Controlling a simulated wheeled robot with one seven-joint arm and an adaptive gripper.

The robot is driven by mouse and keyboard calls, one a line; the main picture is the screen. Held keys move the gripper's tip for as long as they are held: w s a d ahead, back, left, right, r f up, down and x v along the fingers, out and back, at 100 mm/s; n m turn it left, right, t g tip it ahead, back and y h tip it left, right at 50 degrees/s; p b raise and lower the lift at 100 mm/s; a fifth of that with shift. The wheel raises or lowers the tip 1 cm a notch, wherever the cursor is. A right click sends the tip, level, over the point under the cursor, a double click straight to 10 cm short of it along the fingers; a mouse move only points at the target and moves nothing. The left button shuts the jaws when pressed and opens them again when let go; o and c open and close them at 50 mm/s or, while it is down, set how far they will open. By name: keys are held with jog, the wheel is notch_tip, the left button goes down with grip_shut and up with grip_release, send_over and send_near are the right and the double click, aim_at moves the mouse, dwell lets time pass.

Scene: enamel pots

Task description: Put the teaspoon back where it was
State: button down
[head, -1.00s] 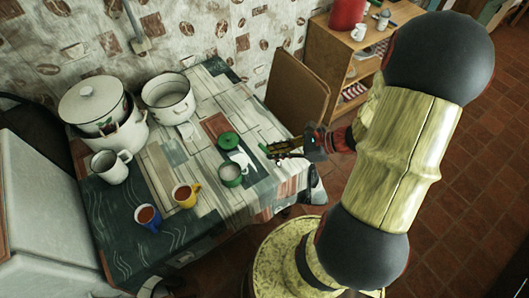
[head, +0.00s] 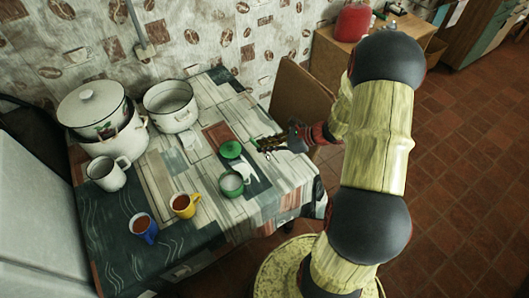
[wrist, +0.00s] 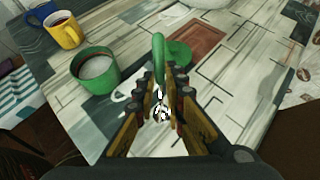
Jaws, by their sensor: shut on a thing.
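My gripper (wrist: 161,93) is shut on the teaspoon (wrist: 159,50). Its green handle sticks out past the fingertips, and a shiny metal part shows between the fingers. In the head view my gripper (head: 266,144) is over the table's right side, just right of the green lid (head: 231,149); the spoon is too small there to make out clearly. A green mug (head: 231,185) with pale contents stands in front of the lid. It is left of my gripper in the wrist view (wrist: 96,68). The lid (wrist: 180,54) shows partly behind the spoon handle.
A yellow mug (head: 184,206) and a blue mug (head: 144,228) hold brown drink. A white mug (head: 108,173), a lidded pot (head: 95,106) and an open pot (head: 171,105) stand at the left and back. A chair (head: 300,98) is behind the table's right side.

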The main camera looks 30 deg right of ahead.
jog(key=shift+w+f+b, duration=0.15)
jog(key=shift+f+b, duration=0.6)
jog(key=shift+f, duration=0.9)
jog(key=shift+f, duration=0.2)
jog(key=c, duration=1.9)
grip_release()
jog(key=shift+o, duration=0.3)
jog(key=shift+r, duration=0.1)
